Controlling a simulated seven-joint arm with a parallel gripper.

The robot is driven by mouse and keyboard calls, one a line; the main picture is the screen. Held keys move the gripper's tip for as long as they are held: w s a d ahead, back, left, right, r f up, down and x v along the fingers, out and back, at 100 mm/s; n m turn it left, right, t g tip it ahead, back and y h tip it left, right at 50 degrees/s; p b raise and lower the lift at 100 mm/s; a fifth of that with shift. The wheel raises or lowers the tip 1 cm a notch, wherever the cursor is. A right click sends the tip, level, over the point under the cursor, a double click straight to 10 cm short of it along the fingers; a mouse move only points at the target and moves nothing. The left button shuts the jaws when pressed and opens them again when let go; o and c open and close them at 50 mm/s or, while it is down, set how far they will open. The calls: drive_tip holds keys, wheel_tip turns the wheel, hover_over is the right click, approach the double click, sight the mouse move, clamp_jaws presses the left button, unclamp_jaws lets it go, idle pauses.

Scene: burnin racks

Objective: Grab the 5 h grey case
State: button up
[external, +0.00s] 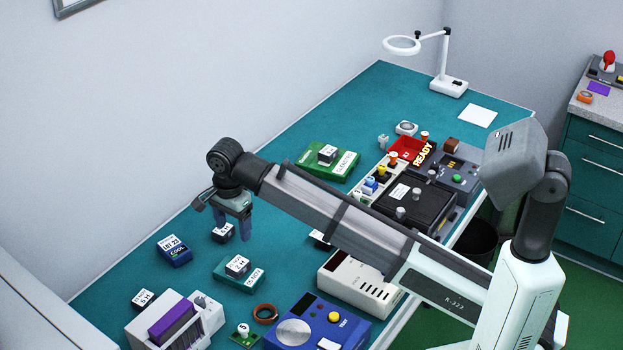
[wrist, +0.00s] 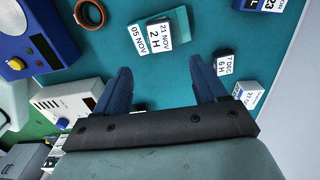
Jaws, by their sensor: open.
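A small dark grey case with a white label that appears to read 5 H (external: 145,299) lies at the near left of the bench, beside a white rack. It does not show clearly in the wrist view. My gripper (external: 233,230) is open and empty above the bench, behind and to the right of that case. In the wrist view its blue fingers (wrist: 160,68) are spread apart with nothing between them. Another dark case, labelled 6 H (wrist: 222,66), lies beside the right finger in the wrist view.
A teal tray (external: 228,280) holds a case labelled 2 H (wrist: 160,35). A blue COOL case (external: 173,252) lies to the left. The white rack (external: 147,332) with a purple block stands close to the 5 H case. An orange ring (external: 265,314) and a blue device (external: 300,330) are nearby.

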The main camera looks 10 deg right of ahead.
drive_tip(key=shift+o, duration=0.4)
drive_tip(key=n, duration=0.1)
hover_over(148, 294)
drive_tip(key=f, duration=0.7)
drive_tip(key=d+f, duration=0.1)
drive_tip(key=f, duration=0.2)
drive_tip(key=shift+f, duration=0.4)
drive_tip(key=shift+a+f, duration=0.25)
drive_tip(key=shift+f, duration=1.1)
drive_tip(key=shift+a+f, duration=0.2)
drive_tip(key=shift+f, duration=1.15)
